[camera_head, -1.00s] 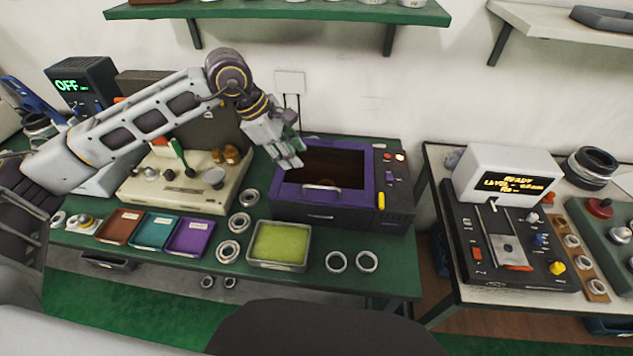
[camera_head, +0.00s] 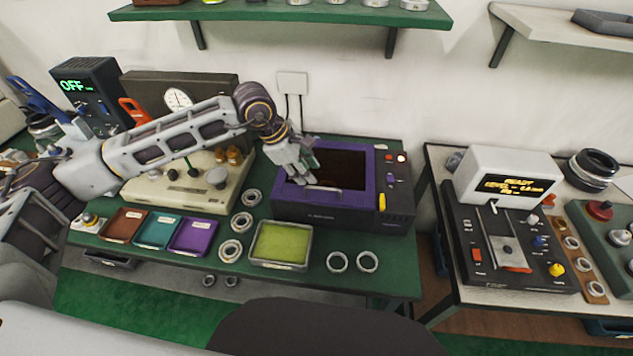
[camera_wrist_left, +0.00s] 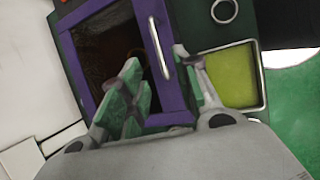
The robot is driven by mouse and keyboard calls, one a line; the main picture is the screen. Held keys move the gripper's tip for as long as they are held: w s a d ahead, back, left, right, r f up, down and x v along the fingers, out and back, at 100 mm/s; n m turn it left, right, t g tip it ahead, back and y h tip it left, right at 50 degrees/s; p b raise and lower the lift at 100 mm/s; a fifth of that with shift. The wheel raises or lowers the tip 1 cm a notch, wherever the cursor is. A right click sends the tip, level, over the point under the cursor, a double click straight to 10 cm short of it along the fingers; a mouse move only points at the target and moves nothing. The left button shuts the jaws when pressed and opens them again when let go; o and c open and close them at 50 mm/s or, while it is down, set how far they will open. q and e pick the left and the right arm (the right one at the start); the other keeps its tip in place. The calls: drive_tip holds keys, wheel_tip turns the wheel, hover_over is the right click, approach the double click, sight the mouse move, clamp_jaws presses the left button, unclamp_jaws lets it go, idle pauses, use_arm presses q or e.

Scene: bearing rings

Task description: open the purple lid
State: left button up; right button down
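The purple lid (camera_head: 372,172) lies flat and closed on a dark box, with a dark window in it. A silver handle (camera_head: 322,189) runs along its front edge. The handle also shows in the left wrist view (camera_wrist_left: 159,48), at the lid's near rim. My left gripper (camera_head: 309,174) is over the front left part of the lid, close to the handle. Its green-padded fingers (camera_wrist_left: 158,68) are spread apart, with the handle's near end between or just beyond them; contact cannot be told. My right gripper is not in view.
The box has a control panel (camera_head: 393,185) on its right. A tray with a yellow-green pad (camera_head: 281,246) and loose rings (camera_head: 337,262) lie in front. Small brown, teal and purple trays (camera_head: 194,237) and a beige machine (camera_head: 190,190) are to the left.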

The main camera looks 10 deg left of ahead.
sight(316, 189)
use_arm(q)
drive_tip(key=shift+p+x, duration=0.55)
drive_tip(key=shift+x, duration=2.95)
clamp_jaws()
